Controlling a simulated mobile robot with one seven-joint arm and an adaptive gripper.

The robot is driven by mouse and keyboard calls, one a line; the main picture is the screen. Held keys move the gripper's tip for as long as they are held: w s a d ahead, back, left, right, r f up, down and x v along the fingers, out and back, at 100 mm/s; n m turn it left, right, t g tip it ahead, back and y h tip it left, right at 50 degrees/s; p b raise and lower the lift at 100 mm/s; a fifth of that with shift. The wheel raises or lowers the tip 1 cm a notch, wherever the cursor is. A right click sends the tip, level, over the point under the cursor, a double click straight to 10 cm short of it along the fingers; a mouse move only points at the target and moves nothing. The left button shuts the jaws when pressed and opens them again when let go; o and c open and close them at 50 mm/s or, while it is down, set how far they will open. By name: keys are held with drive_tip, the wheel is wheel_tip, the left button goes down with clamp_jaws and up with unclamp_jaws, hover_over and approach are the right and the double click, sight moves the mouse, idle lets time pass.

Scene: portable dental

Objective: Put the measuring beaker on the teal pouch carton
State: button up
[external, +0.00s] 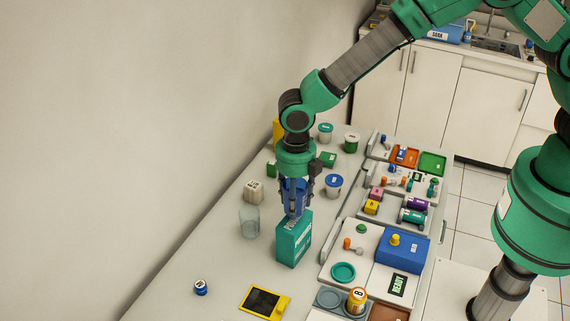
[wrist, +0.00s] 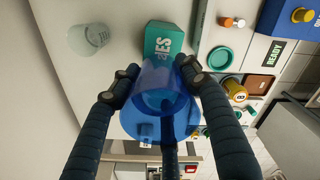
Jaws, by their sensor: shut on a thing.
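The measuring beaker, blue and see-through (external: 293,190), is between the fingers of my gripper (external: 297,207), which is shut on it. In the wrist view the beaker (wrist: 160,112) fills the space between the fingers of my gripper (wrist: 157,78). The teal pouch carton (external: 293,244) stands upright on the table directly below the beaker. The carton's top end also shows in the wrist view (wrist: 163,38), partly behind the beaker. The beaker is at the carton's top; I cannot tell whether they touch.
A clear glass (external: 249,223) stands close left of the carton. Trays of small items (external: 408,228) line the right. A yellow device (external: 264,302) lies in front.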

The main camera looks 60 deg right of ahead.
drive_tip(key=shift+f, duration=1.75)
drive_tip(key=shift+f, duration=0.15)
drive_tip(key=o, duration=1.3)
wheel_tip(320, 180, up, 12)
drive_tip(key=shift+r, duration=0.2)
